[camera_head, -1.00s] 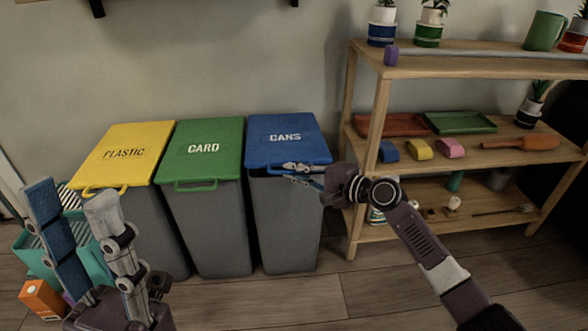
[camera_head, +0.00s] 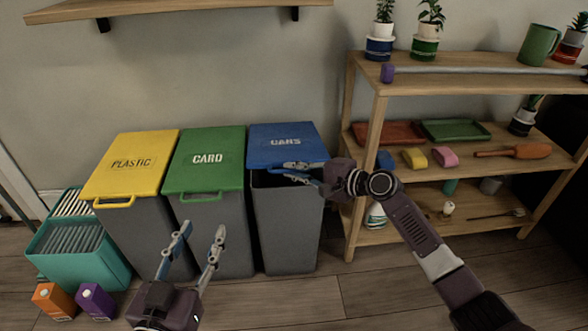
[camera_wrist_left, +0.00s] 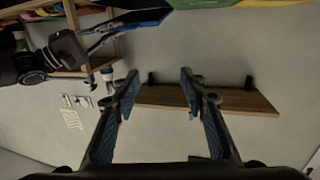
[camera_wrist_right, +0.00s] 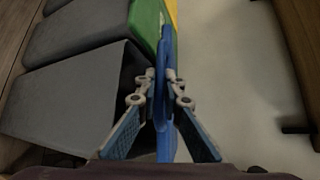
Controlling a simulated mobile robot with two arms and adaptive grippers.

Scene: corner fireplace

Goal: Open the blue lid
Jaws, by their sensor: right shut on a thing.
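The blue lid (camera_head: 285,142), marked CANS, tops the grey bin (camera_head: 285,225) at the right of three bins. It is tilted up at its front, and a dark gap shows between it and the bin's rim. My left gripper (camera_head: 203,230) is open and empty in front of the card bin. Its spread fingers also show in the left wrist view (camera_wrist_left: 160,78).
The yellow plastic bin lid (camera_head: 130,165) and green card bin lid (camera_head: 207,160) are shut. A wooden shelf (camera_head: 450,88) with plants and tools stands right of the bins. A teal crate (camera_head: 80,260) and two cartons stand at the left. A wall shelf (camera_head: 180,8) hangs above.

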